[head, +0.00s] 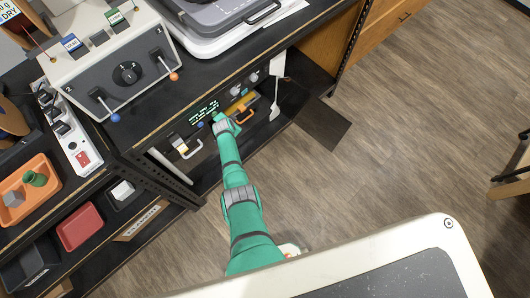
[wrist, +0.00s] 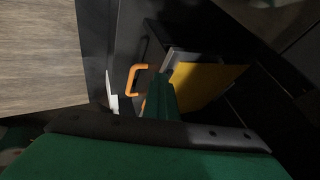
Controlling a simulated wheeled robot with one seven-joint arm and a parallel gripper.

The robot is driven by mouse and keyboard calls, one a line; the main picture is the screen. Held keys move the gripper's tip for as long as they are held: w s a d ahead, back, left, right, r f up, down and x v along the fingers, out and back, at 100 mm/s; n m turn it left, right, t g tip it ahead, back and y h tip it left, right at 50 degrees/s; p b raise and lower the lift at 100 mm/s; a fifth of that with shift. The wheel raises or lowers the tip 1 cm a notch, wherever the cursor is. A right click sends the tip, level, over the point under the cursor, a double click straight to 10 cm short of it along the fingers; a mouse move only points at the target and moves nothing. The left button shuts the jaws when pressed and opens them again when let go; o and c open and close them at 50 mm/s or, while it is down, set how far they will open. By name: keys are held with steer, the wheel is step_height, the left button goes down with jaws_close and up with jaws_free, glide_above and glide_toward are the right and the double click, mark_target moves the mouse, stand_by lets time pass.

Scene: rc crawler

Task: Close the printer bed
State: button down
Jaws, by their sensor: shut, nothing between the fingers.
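The printer (head: 196,122), a dark unit with a green-lit display, stands in the shelf bay under the worktop. A yellow plate that looks like its bed (head: 241,103) shows at its right side, with an orange handle in front. In the wrist view the yellow bed (wrist: 208,80) lies in a dark frame, and the orange handle (wrist: 133,80) stands to its left. My gripper (wrist: 160,94) is shut and empty, its green fingers between the handle and the yellow plate. In the head view my gripper (head: 222,122) is in front of the printer; contact cannot be told.
A grey control box (head: 125,73) with levers stands on the worktop above. A white spatula-like tool (head: 275,103) hangs right of the printer. A dark panel (head: 322,128) juts out at the bay's right end. Orange and red bins (head: 80,226) sit left.

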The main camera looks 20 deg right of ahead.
steer(key=shift+w+a+r, duration=0.15)
steer(key=shift+w+r, duration=0.1)
steer(key=shift+w, duration=0.1)
steer(key=shift+s, duration=0.1)
steer(key=s+r, duration=0.7)
steer(key=s, duration=0.3)
steer(key=shift+d+r, duration=0.25)
steer(key=shift+d, duration=0.2)
